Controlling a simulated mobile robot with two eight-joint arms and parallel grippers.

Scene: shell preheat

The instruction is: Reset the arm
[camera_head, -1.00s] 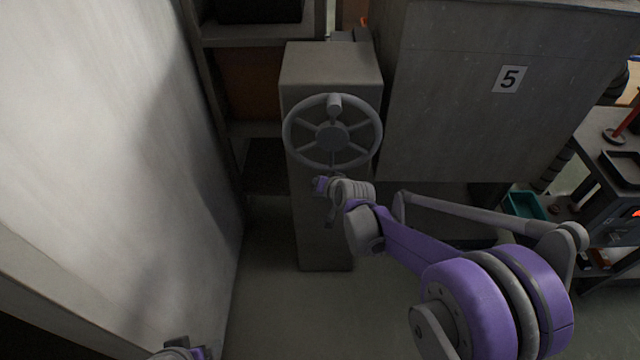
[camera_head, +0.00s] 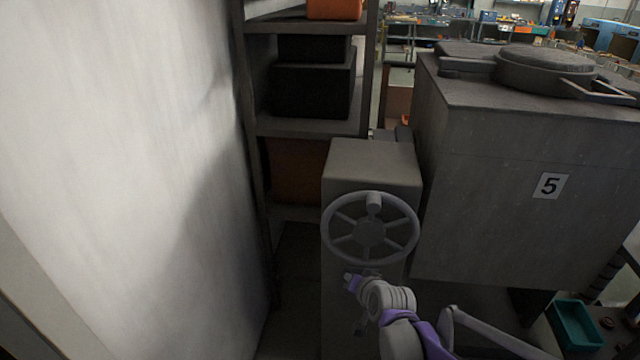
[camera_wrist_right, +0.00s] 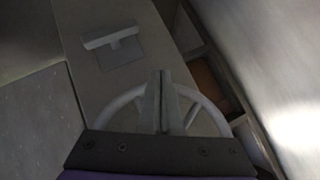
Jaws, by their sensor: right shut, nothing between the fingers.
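My right arm reaches in from the lower right in the head view. Its gripper (camera_head: 361,326) is just below the grey spoked handwheel (camera_head: 388,249), in front of the grey pedestal (camera_head: 372,162). In the right wrist view the two fingers (camera_wrist_right: 160,78) are together with nothing between them, and the wheel's rim (camera_wrist_right: 208,104) shows behind them. I cannot tell whether the fingers touch anything. My left gripper is outside the frames.
A big grey furnace box marked 5 (camera_head: 500,195) stands right of the pedestal. A shelf with dark boxes (camera_head: 312,88) is behind it. A pale wall panel (camera_head: 120,150) fills the left. A teal bin (camera_head: 577,325) sits at lower right.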

